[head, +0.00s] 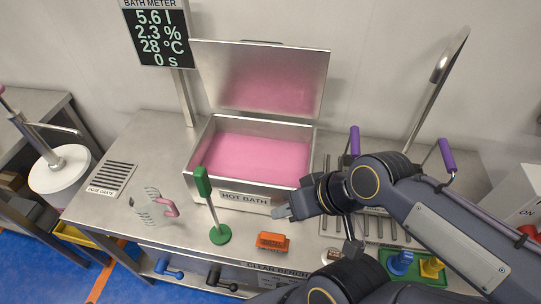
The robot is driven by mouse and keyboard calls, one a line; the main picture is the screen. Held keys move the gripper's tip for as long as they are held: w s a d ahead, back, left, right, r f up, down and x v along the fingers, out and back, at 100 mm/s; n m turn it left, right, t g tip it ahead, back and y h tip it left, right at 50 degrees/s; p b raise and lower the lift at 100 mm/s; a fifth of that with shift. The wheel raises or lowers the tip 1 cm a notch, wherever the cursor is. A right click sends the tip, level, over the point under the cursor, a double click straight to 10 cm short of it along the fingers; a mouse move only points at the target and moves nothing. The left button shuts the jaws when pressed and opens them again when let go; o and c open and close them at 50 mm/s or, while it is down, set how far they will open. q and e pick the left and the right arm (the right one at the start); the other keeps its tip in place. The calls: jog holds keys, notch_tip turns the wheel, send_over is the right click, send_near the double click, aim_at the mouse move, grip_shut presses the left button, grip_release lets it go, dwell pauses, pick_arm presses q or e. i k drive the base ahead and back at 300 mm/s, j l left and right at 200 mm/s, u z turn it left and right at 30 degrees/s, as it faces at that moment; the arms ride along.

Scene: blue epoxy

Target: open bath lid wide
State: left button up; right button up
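The steel bath (196,158), labelled HOT BATH on its front, stands on the bench and holds pink liquid (255,155). Its lid (300,70) stands raised at the bath's back edge, roughly upright, with its inner face toward me and a pink reflection on it. The lid's handle (262,42) shows at its top edge. My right gripper (283,212) is at the bath's front right corner, below the rim and apart from the lid. Its fingers are small and seen at an angle, so their opening is unclear. My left gripper is not in view.
A meter (158,35) stands behind left.

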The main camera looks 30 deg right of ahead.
aim_at(275, 79)
jog(key=z, duration=0.85)
jog(key=k+l, duration=0.05)
